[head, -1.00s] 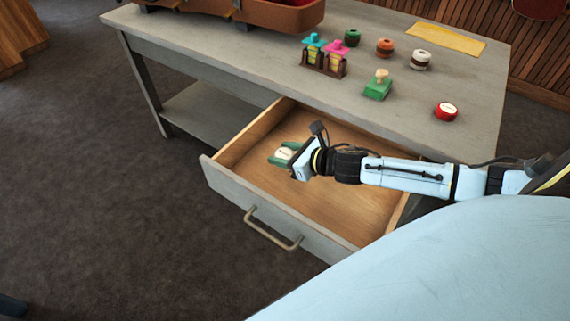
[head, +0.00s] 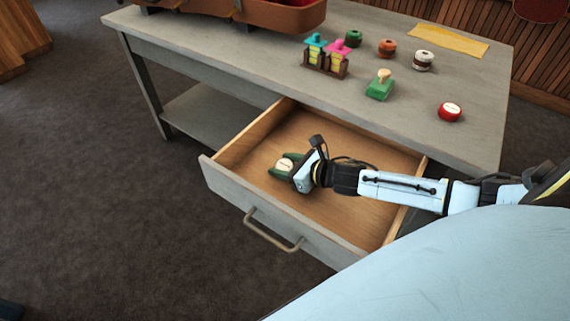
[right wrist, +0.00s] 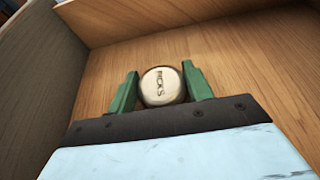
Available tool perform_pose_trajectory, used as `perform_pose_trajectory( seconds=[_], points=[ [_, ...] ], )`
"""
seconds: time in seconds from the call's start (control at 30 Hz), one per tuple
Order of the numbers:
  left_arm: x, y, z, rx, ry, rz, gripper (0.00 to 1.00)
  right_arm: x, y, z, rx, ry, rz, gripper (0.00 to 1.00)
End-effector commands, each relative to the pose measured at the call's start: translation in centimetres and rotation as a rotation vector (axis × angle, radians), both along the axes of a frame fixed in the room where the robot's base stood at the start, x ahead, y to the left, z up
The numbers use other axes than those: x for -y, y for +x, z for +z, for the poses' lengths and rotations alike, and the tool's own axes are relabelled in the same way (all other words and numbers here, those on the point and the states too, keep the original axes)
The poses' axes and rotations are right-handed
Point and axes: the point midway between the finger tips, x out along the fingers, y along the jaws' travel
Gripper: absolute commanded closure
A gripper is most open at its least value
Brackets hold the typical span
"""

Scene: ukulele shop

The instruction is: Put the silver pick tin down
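My left gripper is not in view.
The drawer floor around the tin is bare. A brown case (head: 280,15) is at the back.

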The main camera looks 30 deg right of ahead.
Motion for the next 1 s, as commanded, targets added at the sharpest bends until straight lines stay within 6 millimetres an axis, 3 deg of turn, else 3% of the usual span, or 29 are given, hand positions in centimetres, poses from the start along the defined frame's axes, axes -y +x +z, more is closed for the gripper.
perform_pose_trajectory(
  seconds=[0.13,0.5,1.0],
  points=[
    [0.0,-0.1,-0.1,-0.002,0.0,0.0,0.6,0.0,0.0,0.0,0.0,0.0,0.0,0.31],
    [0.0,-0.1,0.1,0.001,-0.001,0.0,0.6,0.0,0.0,0.4,0.0,0.0,0.0,0.31],
    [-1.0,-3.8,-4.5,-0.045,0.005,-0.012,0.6,2.7,-6.7,3.2,-0.003,0.001,-0.001,0.31]
  ],
)
